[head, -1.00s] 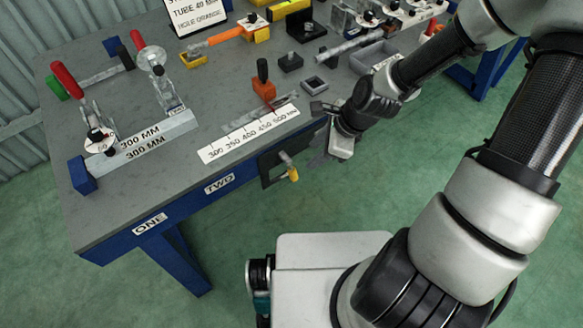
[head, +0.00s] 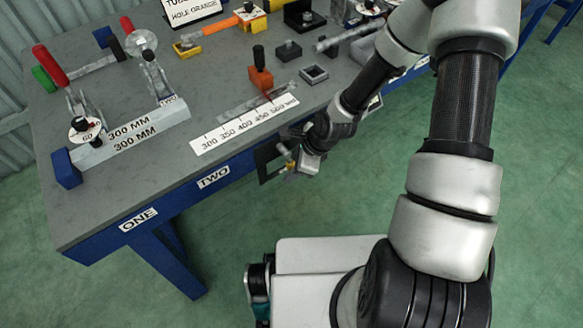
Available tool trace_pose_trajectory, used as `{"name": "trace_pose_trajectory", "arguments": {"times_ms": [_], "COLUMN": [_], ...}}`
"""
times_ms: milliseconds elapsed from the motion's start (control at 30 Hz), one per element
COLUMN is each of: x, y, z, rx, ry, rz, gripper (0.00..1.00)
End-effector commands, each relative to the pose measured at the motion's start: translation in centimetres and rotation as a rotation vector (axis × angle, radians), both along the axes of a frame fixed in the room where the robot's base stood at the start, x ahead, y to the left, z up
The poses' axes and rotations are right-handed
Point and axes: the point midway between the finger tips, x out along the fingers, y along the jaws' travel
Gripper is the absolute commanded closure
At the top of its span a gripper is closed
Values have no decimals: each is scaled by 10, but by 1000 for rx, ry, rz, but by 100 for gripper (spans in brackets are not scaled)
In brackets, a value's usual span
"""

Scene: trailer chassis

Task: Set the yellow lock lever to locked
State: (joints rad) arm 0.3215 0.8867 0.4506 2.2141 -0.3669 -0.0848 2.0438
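The yellow lock lever (head: 290,167) is on the front side of the blue workbench, below the white length scale. Only a small yellow part of it shows, since my gripper (head: 293,160) is right in front of or beside it. A dark plate (head: 265,158) behind the lever shows at its left. My gripper reaches down from the right, past the bench's front edge. Its fingers are small and overlap the lever in the picture, so I cannot tell whether they are open, shut or touching it.
The white scale (head: 245,124) lies along the bench's front edge, with an orange block (head: 260,79) with a black handle behind it. Clamps with red handles stand on the grey 300 mm bar (head: 130,134) at the left.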

Motion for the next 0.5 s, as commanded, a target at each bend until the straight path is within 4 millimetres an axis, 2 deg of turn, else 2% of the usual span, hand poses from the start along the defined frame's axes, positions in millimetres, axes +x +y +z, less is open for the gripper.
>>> {"name": "trace_pose_trajectory", "arguments": {"times_ms": [233, 467, 500], "x": [0, 0, 0], "y": [0, 0, 0], "z": [0, 0, 0], "rx": [0, 0, 0], "ry": [-1, 0, 0], "rz": [0, 1, 1], "gripper": [60, 98, 100]}}
